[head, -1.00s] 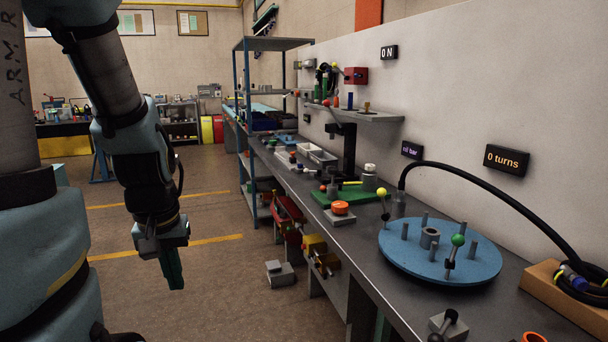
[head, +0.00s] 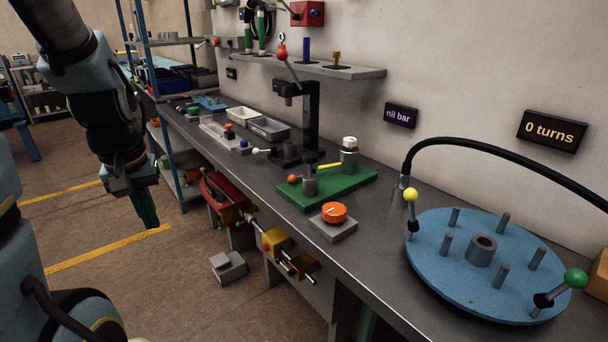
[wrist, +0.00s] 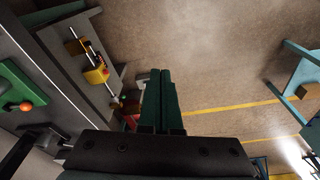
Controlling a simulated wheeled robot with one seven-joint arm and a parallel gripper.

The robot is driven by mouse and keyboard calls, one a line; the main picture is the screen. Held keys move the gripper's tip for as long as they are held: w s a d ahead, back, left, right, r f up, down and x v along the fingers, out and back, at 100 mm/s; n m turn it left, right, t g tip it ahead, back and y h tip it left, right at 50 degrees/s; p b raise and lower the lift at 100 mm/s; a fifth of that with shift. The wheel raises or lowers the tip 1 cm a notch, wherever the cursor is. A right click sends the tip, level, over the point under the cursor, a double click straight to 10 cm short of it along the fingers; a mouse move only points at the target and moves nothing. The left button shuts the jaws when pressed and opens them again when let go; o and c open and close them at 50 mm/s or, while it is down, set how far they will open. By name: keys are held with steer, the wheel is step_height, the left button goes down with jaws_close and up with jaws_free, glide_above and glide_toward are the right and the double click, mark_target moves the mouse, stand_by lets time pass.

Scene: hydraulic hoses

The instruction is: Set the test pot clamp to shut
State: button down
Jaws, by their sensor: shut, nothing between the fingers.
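A green base plate (head: 340,188) on the bench carries a grey pot with a white cap (head: 349,152), a yellow handle (head: 330,165) and a short grey post with an orange ball (head: 292,179). I cannot tell for sure which part is the test pot clamp, or whether it is shut. The green plate and orange ball also show at the left edge of the wrist view (wrist: 22,88). My gripper (head: 148,224) points down over the floor, left of the bench and well apart from the plate. Its green fingers (wrist: 161,72) are shut and empty.
A blue round table with pegs (head: 440,275) stands at right, a hose arching behind it. An orange knob (head: 334,212) sits in front of the green plate. A press (head: 311,115) and shelf (head: 340,70) stand behind. Red and yellow vices hang on the bench front.

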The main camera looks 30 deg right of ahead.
mark_target(300, 176)
steer(key=w+d+r+m+p, duration=0.1)
steer(key=d+r, duration=0.1)
steer(key=d, duration=0.8)
steer(key=w+d+r+m+t+h+p, duration=0.1)
steer(key=d+r, duration=0.1)
steer(key=d, duration=0.9)
steer(key=w+d+r+m+p, duration=0.1)
steer(key=d+r+p, duration=0.1)
steer(key=d, duration=0.8)
steer(key=p+x, duration=0.1)
steer(key=x, duration=0.8)
steer(key=shift+a, duration=0.15)
steer(key=w+p, duration=0.1)
steer(key=w+d+f+p, duration=0.1)
steer(key=shift+w+d, duration=0.1)
steer(key=shift+w, duration=0.3)
steer(key=shift+w+d+f, duration=0.25)
steer(key=shift+w, duration=0.25)
steer(key=shift+w+a+m, duration=0.15)
steer(key=shift+w+m, duration=0.1)
steer(key=shift+m, duration=0.05)
